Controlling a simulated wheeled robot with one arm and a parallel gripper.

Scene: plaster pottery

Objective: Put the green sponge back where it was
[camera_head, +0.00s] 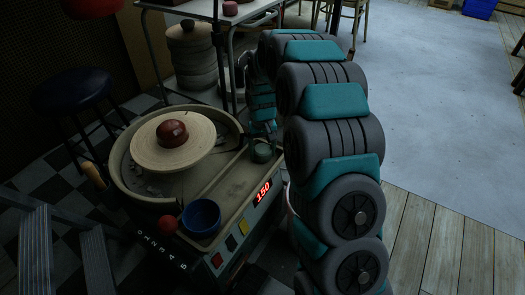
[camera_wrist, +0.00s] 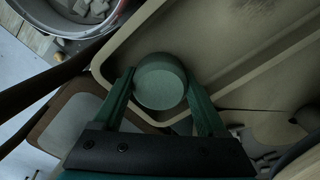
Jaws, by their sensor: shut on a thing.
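The green sponge (camera_head: 262,153) is a small round piece at the right edge of the pottery wheel's tray (camera_head: 232,185) in the head view. My gripper (camera_head: 262,136) reaches down to it from above. In the wrist view the sponge (camera_wrist: 160,82) sits between the two green fingers of my gripper (camera_wrist: 160,88), which are shut on its sides. The beige tray (camera_wrist: 205,35) lies under and beyond it. I cannot tell whether the sponge touches the tray.
Reddish clay (camera_head: 172,133) sits on the round wheel head (camera_head: 190,152). A bucket of grey pieces (camera_wrist: 75,12) is at the wrist view's upper left. A dark stool (camera_head: 73,90) stands left.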

